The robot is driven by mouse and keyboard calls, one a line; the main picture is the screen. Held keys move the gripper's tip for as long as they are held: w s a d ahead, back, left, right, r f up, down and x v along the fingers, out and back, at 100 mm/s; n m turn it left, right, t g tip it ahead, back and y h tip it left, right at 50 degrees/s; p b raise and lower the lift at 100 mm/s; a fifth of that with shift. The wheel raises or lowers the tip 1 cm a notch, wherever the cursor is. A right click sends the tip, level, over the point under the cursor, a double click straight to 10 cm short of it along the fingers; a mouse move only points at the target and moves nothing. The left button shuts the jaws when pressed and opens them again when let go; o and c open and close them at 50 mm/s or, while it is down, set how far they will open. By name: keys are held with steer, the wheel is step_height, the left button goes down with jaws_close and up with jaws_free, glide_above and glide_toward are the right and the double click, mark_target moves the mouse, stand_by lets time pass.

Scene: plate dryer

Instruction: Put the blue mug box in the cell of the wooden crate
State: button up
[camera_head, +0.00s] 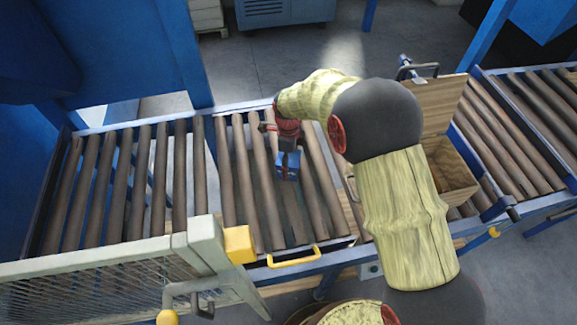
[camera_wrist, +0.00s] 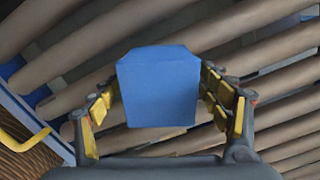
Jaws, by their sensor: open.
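The blue mug box (camera_head: 288,166) shows just below my gripper (camera_head: 286,148) over the brown rollers. In the wrist view the blue mug box (camera_wrist: 158,88) lies between the two yellow-padded fingers of my gripper (camera_wrist: 162,102). The fingers are open on either side of it. The right finger looks close to the box and the left one close to its lower left edge; I cannot tell whether they touch. The wooden crate (camera_head: 462,178) stands to the right, behind my arm. Its raised wooden panel shows at the back, and my arm hides part of its left side.
The roller conveyor (camera_head: 115,190) runs across the scene, with free rollers left of the box. A yellow handle (camera_head: 293,257) sits on its front edge. A mesh guard (camera_head: 100,285) stands at the front left, and a blue post (camera_head: 186,55) behind the conveyor.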

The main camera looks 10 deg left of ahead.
step_height(320, 180, down, 2)
steer(key=shift+f, duration=0.1)
steer(key=shift+c, duration=0.3)
steer(key=c, duration=1.5)
steer(key=shift+c, duration=0.6)
